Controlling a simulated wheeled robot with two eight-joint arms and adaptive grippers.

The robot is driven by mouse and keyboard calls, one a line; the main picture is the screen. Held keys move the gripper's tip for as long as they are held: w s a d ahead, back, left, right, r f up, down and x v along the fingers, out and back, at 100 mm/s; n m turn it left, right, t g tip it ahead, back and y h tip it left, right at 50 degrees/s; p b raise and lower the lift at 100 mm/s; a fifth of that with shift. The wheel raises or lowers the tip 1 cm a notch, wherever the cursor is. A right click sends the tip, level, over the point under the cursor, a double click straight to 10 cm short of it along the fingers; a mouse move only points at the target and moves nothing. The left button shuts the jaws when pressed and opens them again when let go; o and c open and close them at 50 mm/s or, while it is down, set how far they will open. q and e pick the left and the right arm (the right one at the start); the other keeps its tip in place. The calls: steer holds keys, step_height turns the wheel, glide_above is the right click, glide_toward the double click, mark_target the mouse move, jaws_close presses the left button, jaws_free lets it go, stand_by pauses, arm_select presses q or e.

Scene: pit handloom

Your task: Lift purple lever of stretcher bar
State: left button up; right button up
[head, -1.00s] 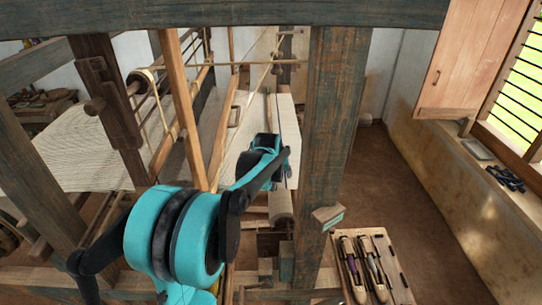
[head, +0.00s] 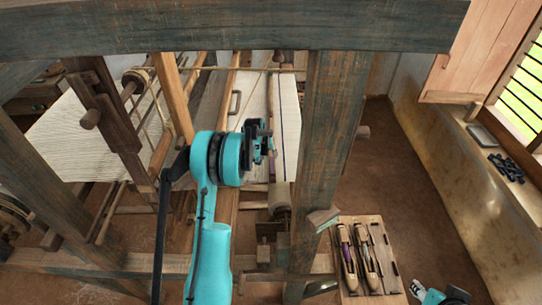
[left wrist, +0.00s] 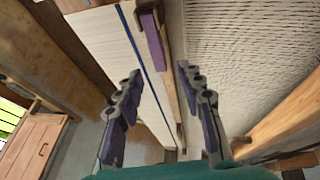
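The purple lever (left wrist: 152,42) lies along the wooden stretcher bar (left wrist: 171,86) over the white cloth in the left wrist view. In the head view a small part of the purple lever (head: 272,166) shows just below my left gripper (head: 264,140). In the left wrist view my left gripper (left wrist: 159,72) is open and empty. Its two fingers lie on either side of the bar in the picture, with the lever beyond the tips. I cannot tell the height gap. A part of my right arm, perhaps its gripper (head: 420,290), shows at the lower right.
A thick loom post (head: 325,150) stands close right of my left gripper, and a heavy beam (head: 230,30) crosses above. A wooden tray (head: 388,262) with shuttles stands at the lower right. The white cloth (head: 289,130) runs beneath the gripper.

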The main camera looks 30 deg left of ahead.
mark_target(272, 163)
arm_select(q)
steer(key=shift+d+f+p, duration=0.35)
steer(key=shift+f+p, duration=0.05)
steer(key=shift+f, duration=0.4)
steer(key=x, duration=0.2)
steer(key=p+x, duration=0.1)
steer(key=x, duration=0.2)
steer(key=shift+w+a, duration=0.2)
steer(key=shift+s+d, duration=0.15)
steer(key=shift+s, duration=0.05)
steer(key=shift+w, duration=0.1)
jaws_close()
arm_select(e)
steer(key=shift+s+d+r, duration=0.15)
steer(key=shift+s+r, duration=0.1)
steer(key=shift+r, duration=0.25)
steer(key=shift+s+d+r, duration=0.15)
steer(key=shift+s+r, duration=0.1)
steer(key=shift+r, duration=0.2)
